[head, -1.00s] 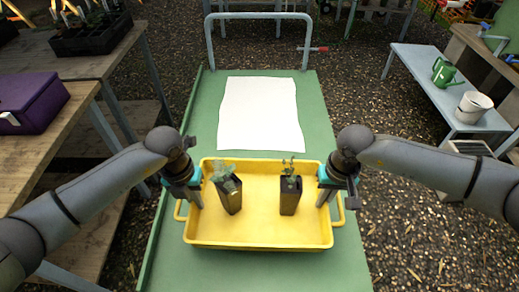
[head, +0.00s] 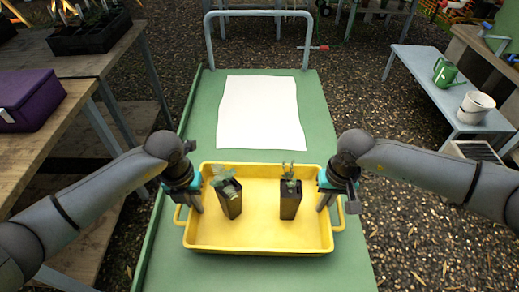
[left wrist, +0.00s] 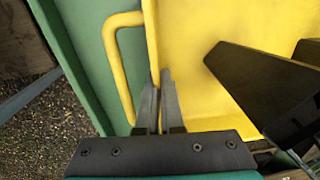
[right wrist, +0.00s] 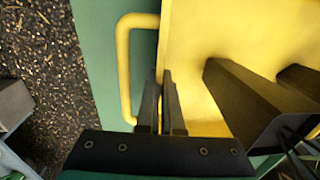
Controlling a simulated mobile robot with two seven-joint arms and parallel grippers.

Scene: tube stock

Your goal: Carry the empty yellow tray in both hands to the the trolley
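The yellow tray (head: 262,246) is over the near part of the green trolley top (head: 170,240); I cannot tell if it touches. It is not empty: two dark tube pots with seedlings, a left one (head: 232,203) and a right one (head: 290,205), stand inside, the left one looking tilted. My left gripper (head: 196,203) is shut on the tray's left wall, with its fingers on both sides of it in the left wrist view (left wrist: 160,105). My right gripper (head: 323,203) is shut on the right wall likewise, seen in the right wrist view (right wrist: 162,105).
A white sheet (head: 260,113) lies on the trolley top beyond the tray, with a grey push bar (head: 259,14) at the far end. A wooden bench with a purple box (head: 28,98) is at left. A bench with a green watering can (head: 446,72) and white bucket (head: 476,106) is at right.

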